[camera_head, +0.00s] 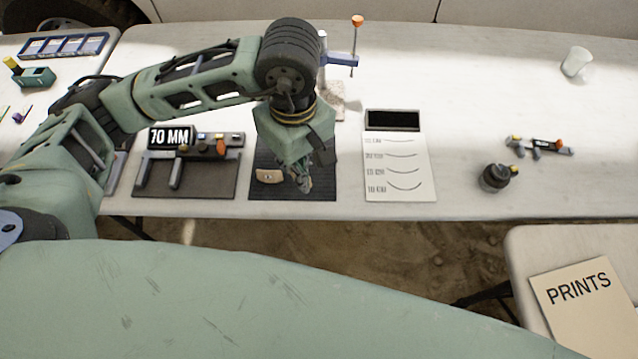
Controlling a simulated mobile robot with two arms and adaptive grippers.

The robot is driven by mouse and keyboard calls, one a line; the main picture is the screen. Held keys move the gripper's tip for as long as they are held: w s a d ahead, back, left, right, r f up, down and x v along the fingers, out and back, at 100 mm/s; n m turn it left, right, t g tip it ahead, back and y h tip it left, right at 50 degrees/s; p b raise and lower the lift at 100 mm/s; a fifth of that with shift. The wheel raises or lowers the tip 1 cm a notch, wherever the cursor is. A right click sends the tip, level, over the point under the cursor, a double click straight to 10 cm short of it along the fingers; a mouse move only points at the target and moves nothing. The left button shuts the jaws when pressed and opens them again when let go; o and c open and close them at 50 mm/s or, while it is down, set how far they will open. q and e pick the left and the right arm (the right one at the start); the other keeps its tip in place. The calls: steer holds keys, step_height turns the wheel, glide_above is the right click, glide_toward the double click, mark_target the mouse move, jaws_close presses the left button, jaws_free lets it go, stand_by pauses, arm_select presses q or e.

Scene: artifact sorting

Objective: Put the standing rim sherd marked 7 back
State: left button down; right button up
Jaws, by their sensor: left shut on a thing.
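A small tan sherd (269,176) with a dark mark on its face shows at the dark ribbed mat (322,187) in the middle of the table. The mark is too small to read. My left gripper (303,182) points down over this mat, just right of the sherd's visible part. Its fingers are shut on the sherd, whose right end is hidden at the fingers. I cannot tell whether the sherd touches the mat. My right gripper is not in view.
Left of the mat is a grey board with a "70 MM" display (170,137). Right of it is a white chart with curves (397,180). A stand with an orange knob (357,21) rises behind my arm.

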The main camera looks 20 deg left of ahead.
arm_select(q)
steer(key=d+f+n, duration=0.3)
steer(key=n, duration=0.4)
steer(key=n+p, duration=0.1)
steer(key=n, duration=0.6)
glide_above(315, 182)
step_height(315, 182, down, 8)
steer(key=shift+s+d+f, duration=0.1)
step_height(315, 182, down, 4)
steer(key=shift+f+p, duration=0.1)
steer(key=shift+p, duration=0.4)
steer(key=shift+f, duration=0.1)
steer(key=c, duration=2)
jaws_free()
steer(key=shift+o, duration=0.3)
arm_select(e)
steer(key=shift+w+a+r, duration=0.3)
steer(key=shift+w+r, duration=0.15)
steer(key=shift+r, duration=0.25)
